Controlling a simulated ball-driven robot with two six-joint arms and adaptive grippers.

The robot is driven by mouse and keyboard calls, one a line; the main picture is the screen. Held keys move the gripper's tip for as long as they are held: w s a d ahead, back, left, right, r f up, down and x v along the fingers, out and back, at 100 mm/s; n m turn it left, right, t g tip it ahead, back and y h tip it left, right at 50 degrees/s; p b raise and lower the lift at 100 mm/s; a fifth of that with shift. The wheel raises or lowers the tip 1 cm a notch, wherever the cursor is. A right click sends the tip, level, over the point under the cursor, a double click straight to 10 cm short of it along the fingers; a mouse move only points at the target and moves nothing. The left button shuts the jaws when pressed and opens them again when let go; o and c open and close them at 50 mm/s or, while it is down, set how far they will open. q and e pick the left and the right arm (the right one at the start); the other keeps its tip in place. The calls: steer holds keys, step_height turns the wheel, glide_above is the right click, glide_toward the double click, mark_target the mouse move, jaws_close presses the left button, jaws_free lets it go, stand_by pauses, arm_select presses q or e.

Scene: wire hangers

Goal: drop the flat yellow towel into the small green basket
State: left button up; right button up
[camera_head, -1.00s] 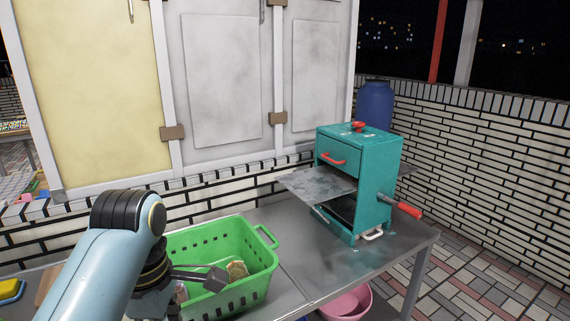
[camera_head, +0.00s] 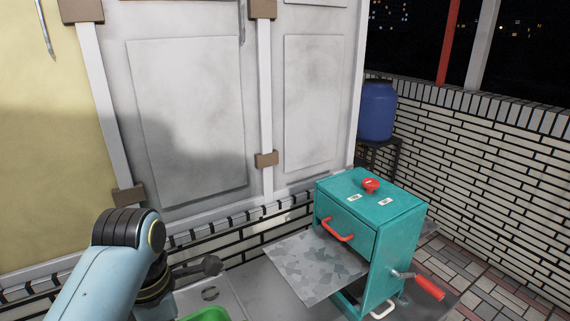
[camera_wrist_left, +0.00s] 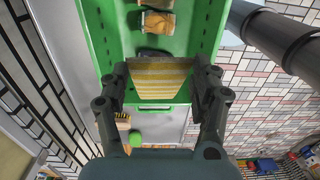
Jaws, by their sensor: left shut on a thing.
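The flat yellow towel (camera_wrist_left: 158,78), striped yellow and pale, is held between the two fingers of my left gripper (camera_wrist_left: 163,70), which is shut on it, in the left wrist view. It shows over the near end of the green basket (camera_wrist_left: 95,30); its height above the basket is hard to tell. In the head view only a strip of the green basket's rim (camera_head: 207,314) shows at the bottom edge. A dark finger of my left gripper (camera_head: 207,267) shows there, with the towel hidden. My right gripper is not in view.
Tan-and-dark packs (camera_wrist_left: 157,22) lie inside the basket. A teal machine (camera_head: 370,240) with a flat grey plate (camera_head: 315,265) and red handles stands right of my left arm. A white cupboard (camera_head: 190,120) closes off the back. A brush (camera_wrist_left: 122,120) lies outside the basket.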

arm_select(q)
step_height(320, 180, down, 3)
steer(key=shift+w+f, duration=0.1)
steer(key=shift+f, duration=0.55)
steer(key=o, duration=0.9)
steer(key=shift+c, duration=0.2)
steer(key=o, duration=0.4)
steer(key=shift+r, duration=0.25)
step_height(320, 180, up, 7)
steer(key=shift+a+r, duration=0.1)
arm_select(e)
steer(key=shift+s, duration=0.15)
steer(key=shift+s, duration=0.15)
